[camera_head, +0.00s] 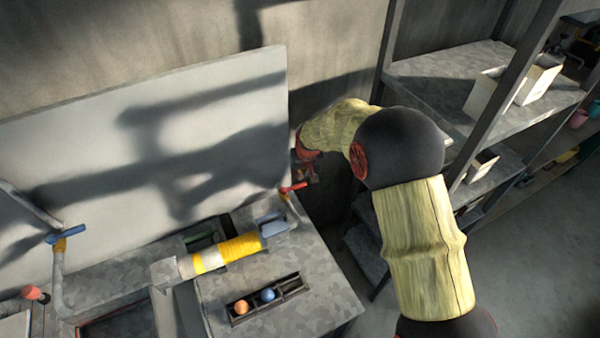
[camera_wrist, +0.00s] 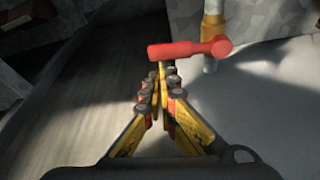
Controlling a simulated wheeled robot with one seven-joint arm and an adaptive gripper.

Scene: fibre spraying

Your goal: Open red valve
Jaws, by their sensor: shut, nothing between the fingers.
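The red valve handle (camera_head: 293,188) sits on a pipe at the back right corner of the grey workbench. In the wrist view the red handle (camera_wrist: 188,49) lies nearly level, with its round hub at the right above a white and yellow pipe (camera_wrist: 212,25). My gripper (camera_wrist: 161,78) is shut and empty, its tips just below the handle's left end. I cannot tell whether they touch it. In the head view my gripper (camera_head: 306,172) is dark and partly in shadow, close to the handle.
A blue valve handle (camera_head: 66,236) is on a pipe at the left. A yellow and white cylinder (camera_head: 225,253) lies on the workbench (camera_head: 330,290). A black tray (camera_head: 240,312) holds an orange and a blue ball. Metal shelves (camera_head: 450,75) stand at the right, close to my arm.

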